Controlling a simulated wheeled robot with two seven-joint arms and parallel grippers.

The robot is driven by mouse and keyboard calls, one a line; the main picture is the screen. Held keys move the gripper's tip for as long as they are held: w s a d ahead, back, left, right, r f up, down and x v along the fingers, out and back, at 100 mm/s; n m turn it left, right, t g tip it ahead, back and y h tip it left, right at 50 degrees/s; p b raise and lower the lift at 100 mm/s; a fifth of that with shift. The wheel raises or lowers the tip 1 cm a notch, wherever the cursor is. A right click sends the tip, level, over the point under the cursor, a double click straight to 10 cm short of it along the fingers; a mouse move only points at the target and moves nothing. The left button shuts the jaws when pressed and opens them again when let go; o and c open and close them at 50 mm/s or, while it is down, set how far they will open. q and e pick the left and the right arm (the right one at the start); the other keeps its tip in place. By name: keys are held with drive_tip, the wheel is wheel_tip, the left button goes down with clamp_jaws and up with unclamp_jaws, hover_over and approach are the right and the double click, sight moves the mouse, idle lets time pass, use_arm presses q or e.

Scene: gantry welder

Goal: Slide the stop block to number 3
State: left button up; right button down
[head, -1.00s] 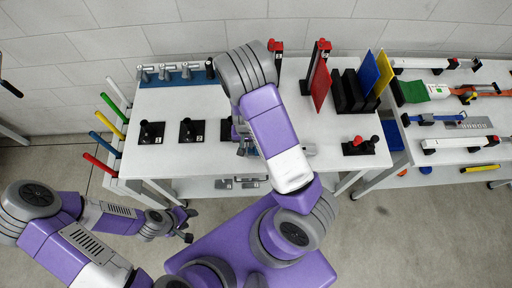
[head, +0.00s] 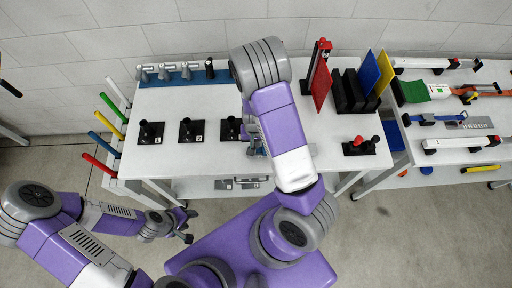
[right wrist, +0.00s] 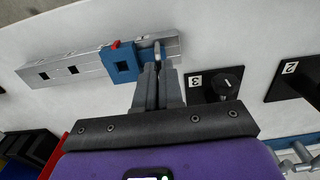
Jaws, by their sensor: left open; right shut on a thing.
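A silver rail (right wrist: 92,63) with square holes lies on the white table in the right wrist view. A blue stop block (right wrist: 122,64) with a red tab and a square window sits on the rail, near its right end. My right gripper (right wrist: 157,72) is shut on the block's right part; the fingers hide the exact contact. A black plate marked 3 (right wrist: 215,88), with a knob, lies just right of the fingers. In the head view my right arm hides the rail and block. My left gripper (head: 186,226) is open and empty, low in front of the table.
A plate marked 2 (right wrist: 294,80) lies further right in the right wrist view. The head view shows black plates with posts (head: 188,131) along the table (head: 190,105), a red-and-black knob box (head: 361,146), and upright coloured panels (head: 368,72) at right.

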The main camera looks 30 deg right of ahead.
drive_tip(key=shift+s+d+b, duration=0.3)
drive_tip(key=shift+s+d, duration=0.5)
drive_tip(key=shift+d, duration=0.5)
drive_tip(key=shift+s+d+b, duration=0.3)
drive_tip(key=shift+s+d, duration=0.45)
drive_tip(key=shift+d, duration=0.5)
drive_tip(key=shift+s+d+b, duration=0.3)
drive_tip(key=shift+s+d, duration=0.5)
drive_tip(key=shift+d, duration=0.5)
drive_tip(key=c, duration=0.8)
unclamp_jaws()
drive_tip(key=shift+o, duration=0.2)
drive_tip(key=shift+r, duration=0.1)
wheel_tip(320, 180, up, 7)
drive_tip(key=p, duration=0.2)
drive_tip(key=shift+r+p, duration=0.2)
drive_tip(key=shift+p, duration=0.1)
